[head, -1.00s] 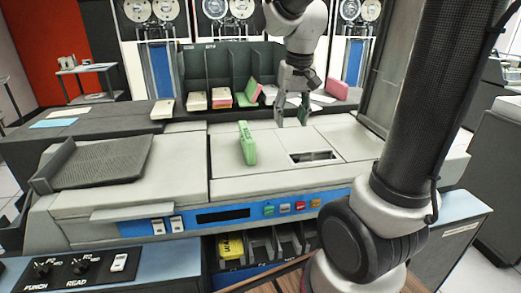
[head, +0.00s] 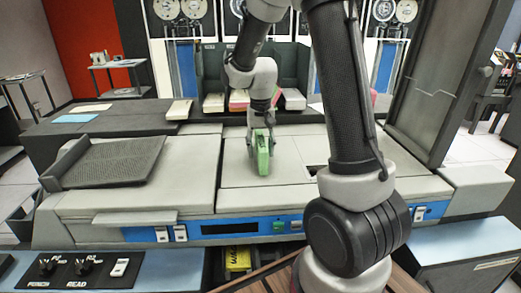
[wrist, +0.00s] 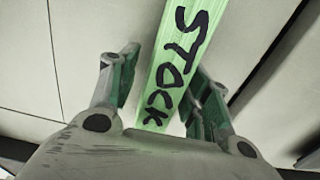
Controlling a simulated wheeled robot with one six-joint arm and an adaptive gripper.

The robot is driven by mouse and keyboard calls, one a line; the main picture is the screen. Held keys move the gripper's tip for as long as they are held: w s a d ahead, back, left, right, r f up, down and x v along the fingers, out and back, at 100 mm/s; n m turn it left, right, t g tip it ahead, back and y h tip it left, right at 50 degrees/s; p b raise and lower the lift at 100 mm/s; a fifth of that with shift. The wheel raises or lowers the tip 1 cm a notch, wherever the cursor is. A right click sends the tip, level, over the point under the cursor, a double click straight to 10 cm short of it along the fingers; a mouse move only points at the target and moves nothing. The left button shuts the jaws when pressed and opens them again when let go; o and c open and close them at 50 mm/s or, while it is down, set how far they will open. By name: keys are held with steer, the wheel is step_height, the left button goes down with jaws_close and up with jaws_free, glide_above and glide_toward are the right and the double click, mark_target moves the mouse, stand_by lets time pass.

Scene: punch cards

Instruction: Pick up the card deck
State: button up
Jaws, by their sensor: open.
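The green card deck (head: 262,153) stands on edge on the light top of the card machine in the head view. In the wrist view the deck (wrist: 175,60) shows its narrow face with the black word "STOCK". My gripper (head: 259,140) is at the deck, with its fingers pointing down. In the wrist view my gripper (wrist: 163,85) is open, with one finger on each side of the deck. The left finger stands clear of it. The right finger is close to the deck, and I cannot tell whether it touches.
A dark sloped tray (head: 110,162) sits on the machine's left. Card decks, including a white one (head: 213,103), lie in dark slots (head: 211,68) behind my arm. A blue button panel (head: 205,231) runs along the front. The machine top right of the tray is mostly clear.

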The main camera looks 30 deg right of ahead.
jaws_close()
stand_by(0.3)
